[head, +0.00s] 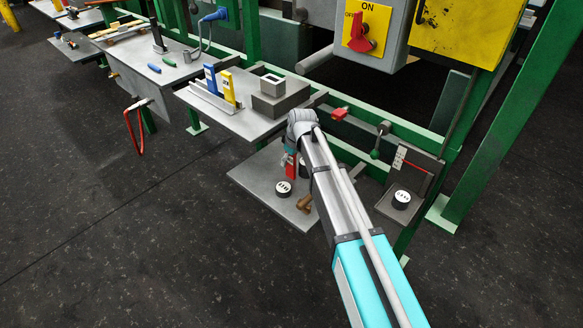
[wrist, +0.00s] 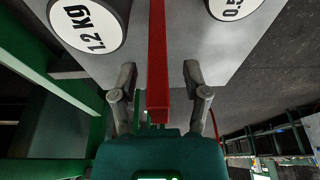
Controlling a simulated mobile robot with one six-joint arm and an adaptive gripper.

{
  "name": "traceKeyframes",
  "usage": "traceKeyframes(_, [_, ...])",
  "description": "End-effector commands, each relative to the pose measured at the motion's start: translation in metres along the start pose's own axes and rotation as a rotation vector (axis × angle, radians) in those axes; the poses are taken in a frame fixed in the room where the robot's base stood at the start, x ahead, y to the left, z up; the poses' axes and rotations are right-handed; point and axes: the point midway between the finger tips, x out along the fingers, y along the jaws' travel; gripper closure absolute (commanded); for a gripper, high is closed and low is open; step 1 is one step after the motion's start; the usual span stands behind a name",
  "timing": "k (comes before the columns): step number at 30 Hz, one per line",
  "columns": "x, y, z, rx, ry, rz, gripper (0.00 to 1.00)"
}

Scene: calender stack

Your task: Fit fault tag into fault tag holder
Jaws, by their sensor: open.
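My gripper (wrist: 158,80) is open. Its two fingers stand either side of a red bar (wrist: 157,60), with a gap to each side. In the head view my gripper (head: 290,163) is mostly hidden by the arm, above the lower plate, and some red shows there. I cannot tell whether the red bar is the fault tag. A blue upright piece (head: 210,79) and a yellow one (head: 228,88) stand in a grey rack (head: 206,97) on the shelf. A grey block with a square opening (head: 272,84) is beside them. I cannot tell which is the fault tag holder.
A black weight with a white top (head: 283,188) stands on the lower plate (head: 257,190); another (head: 401,197) is right of the arm. Weights also show in the wrist view, one marked 1.2 kg (wrist: 88,25). Green posts (head: 505,130) frame the right. The floor at left is clear.

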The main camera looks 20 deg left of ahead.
Motion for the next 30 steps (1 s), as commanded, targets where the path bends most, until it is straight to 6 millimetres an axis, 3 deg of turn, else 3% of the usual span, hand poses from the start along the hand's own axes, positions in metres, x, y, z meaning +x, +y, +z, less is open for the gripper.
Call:
traceKeyframes(14, [-0.0004,0.0002,0.0001,0.000,0.000,0.000,0.40])
traceKeyframes(24, [-0.0005,0.0003,0.0002,0.001,0.000,0.000,1.00])
traceKeyframes(30, [-0.0005,0.0004,0.0003,0.001,0.000,0.000,1.00])
